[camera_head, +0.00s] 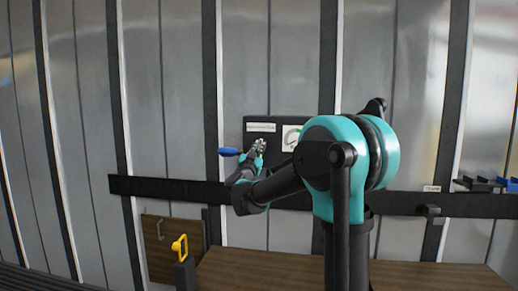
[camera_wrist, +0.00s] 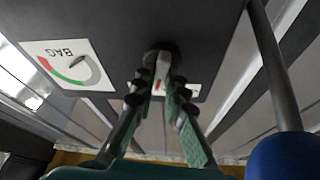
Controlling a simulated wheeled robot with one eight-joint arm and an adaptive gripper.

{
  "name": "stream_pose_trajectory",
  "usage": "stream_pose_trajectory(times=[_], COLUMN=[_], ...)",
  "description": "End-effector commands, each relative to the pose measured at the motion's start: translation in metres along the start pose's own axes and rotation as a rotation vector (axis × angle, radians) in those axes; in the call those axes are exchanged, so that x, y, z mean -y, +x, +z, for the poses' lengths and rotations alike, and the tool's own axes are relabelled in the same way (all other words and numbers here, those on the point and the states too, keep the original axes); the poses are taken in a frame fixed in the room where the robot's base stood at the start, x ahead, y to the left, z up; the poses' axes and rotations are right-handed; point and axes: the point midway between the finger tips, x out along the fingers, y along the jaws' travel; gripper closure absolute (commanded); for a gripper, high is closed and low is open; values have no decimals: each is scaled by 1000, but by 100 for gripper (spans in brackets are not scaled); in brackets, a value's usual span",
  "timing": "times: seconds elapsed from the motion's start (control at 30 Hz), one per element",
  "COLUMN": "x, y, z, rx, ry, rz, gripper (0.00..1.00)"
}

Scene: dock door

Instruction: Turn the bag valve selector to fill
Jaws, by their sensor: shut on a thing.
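The dark valve panel (camera_head: 257,128) is mounted on the ribbed metal wall and shows upside down in the wrist view (camera_wrist: 120,25). It bears a white BAG gauge (camera_wrist: 69,66) with a red and green arc and a dark needle. My gripper (camera_wrist: 160,60) reaches the panel, with its fingertips closed around a dark round knob (camera_wrist: 161,48), which looks like the selector. The fingers hide much of the knob, so its setting cannot be read. In the head view my gripper (camera_head: 259,147) is in front of the panel, left of the gauge (camera_head: 291,137).
A blue-handled lever (camera_head: 229,151) sticks out left of the panel; its blue grip (camera_wrist: 285,157) is close to my gripper in the wrist view. A yellow handle (camera_head: 180,246) stands lower left. A wooden surface (camera_head: 250,268) lies below, and blue items (camera_head: 485,181) sit far right.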

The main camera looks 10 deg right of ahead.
Motion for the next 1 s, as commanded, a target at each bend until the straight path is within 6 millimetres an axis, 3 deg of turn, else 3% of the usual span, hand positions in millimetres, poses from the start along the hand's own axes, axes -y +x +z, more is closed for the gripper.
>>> stream_pose_trajectory(times=[0.4, 0.97, 1.0], x=[1, 1, 1], y=[0, 0, 0], z=[0, 0, 0], rx=[0, 0, 0], ry=[200, 237, 237], rz=[83, 98, 98], gripper=[100, 100, 86])
